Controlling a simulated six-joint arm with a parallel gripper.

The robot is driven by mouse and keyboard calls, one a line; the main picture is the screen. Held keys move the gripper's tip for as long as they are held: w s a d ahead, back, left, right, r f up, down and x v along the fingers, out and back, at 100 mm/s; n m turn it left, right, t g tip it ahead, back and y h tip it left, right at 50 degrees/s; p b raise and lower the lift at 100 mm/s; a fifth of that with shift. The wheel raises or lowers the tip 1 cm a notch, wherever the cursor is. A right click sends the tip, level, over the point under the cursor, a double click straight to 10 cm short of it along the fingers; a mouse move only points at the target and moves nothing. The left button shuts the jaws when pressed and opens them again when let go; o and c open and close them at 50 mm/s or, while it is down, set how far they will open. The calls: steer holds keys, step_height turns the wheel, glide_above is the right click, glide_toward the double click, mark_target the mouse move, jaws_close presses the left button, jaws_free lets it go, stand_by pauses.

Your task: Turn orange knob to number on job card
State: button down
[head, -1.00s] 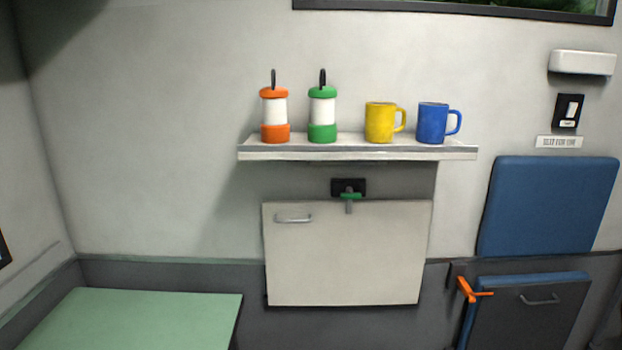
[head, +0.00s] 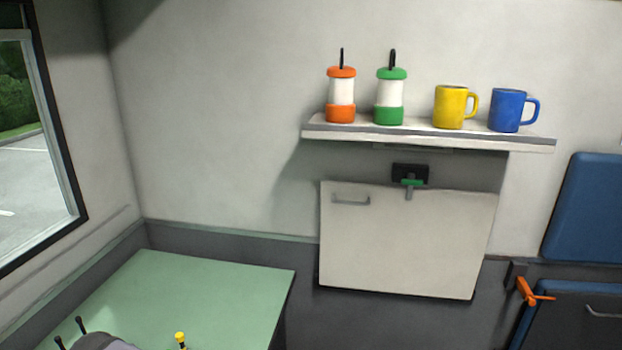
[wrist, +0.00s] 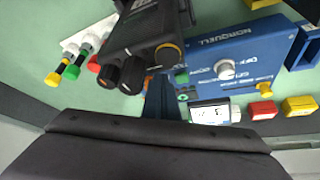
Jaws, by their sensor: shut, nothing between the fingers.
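In the wrist view, a dark device (wrist: 150,32) carries two black knobs: a left knob (wrist: 107,75) with reddish-orange colour at its edge, and a right knob (wrist: 132,70). A yellow-orange round part (wrist: 167,55) sits on the same device. I cannot tell which of these is the orange knob. A small white panel (wrist: 209,113) with dark marks lies to the right; its marks are unreadable, and I cannot tell whether it is the job card. My gripper (wrist: 160,82) is shut and empty, its narrow fingers just below the device. It does not show in the head view.
Several coloured plugs (wrist: 72,58) lie left. The head view shows a green table (head: 215,285), a shelf (head: 430,138) and an orange latch (head: 525,291).

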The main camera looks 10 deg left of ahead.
step_height(320, 180, up, 6)
steer(key=p, duration=0.5)
steer(key=shift+f, duration=0.15)
steer(key=shift+w+b, duration=0.2)
steer(key=shift+b, duration=0.4)
steer(key=shift+w+d+b, duration=0.1)
steer(key=shift+w+b, duration=0.35)
steer(key=shift+b, duration=0.7)
steer(key=shift+w+d+r+b, duration=0.3)
steer(key=shift+w+r+b, duration=0.25)
steer(key=shift+b, duration=0.6)
steer(key=shift+s+f, duration=0.1)
